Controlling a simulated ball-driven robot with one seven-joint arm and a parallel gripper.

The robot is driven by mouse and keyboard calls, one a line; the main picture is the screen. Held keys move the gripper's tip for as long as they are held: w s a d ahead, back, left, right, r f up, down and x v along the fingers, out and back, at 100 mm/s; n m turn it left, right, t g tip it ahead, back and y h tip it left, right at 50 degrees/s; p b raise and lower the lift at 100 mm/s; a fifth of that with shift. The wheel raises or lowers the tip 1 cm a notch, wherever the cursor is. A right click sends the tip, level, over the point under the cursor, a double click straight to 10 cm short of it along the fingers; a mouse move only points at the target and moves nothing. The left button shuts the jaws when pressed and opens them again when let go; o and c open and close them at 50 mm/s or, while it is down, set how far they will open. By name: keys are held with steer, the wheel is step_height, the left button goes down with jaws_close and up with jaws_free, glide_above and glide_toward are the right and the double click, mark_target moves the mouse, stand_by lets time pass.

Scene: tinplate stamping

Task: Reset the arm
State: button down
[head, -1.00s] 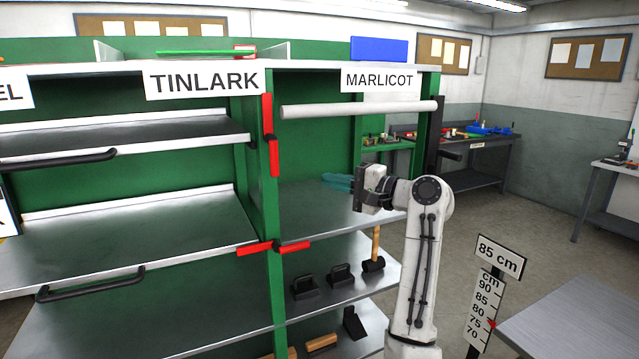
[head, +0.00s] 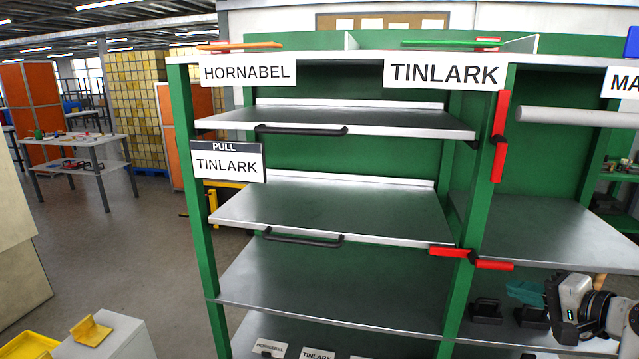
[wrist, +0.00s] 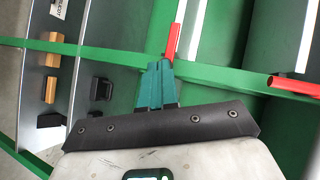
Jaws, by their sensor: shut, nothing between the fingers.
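My arm shows at the lower right edge of the head view, in front of the green rack. My gripper (head: 525,291) has teal fingers that point left. In the wrist view my gripper (wrist: 155,82) shows its two teal fingers side by side, shut and empty. The fingertips appear before a green rail of the rack; whether they touch it I cannot tell.
The green rack (head: 457,300) has steel shelves with black handles (head: 302,238). Red bars (head: 456,252) are on its post. Black tools (head: 487,308) sit on a lower shelf near my gripper. Open floor (head: 120,250) lies at the left, with a grey table (head: 85,150).

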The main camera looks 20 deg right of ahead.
steer(key=s+a+f+n+g, duration=0.3)
steer(key=s+a+f, duration=0.1)
steer(key=a+f, duration=0.4)
steer(key=s+a+f+n+g, duration=0.35)
steer(key=a+f, duration=0.25)
steer(key=f, duration=0.5)
steer(key=s+a+f+n+g, duration=0.3)
steer(key=s+a+f+n, duration=0.1)
steer(key=s, duration=0.5)
steer(key=s+a+f+n+g+h, duration=0.1)
steer(key=s+a+f+n+g, duration=0.2)
steer(key=s, duration=0.6)
step_height(320, 180, down, 3)
steer(key=shift+s+a+f+n+h, duration=0.15)
steer(key=shift+a+n+h, duration=0.2)
steer(key=shift+a, duration=0.8)
steer(key=c, duration=1.8)
jaws_free()
steer(key=shift+g, duration=0.25)
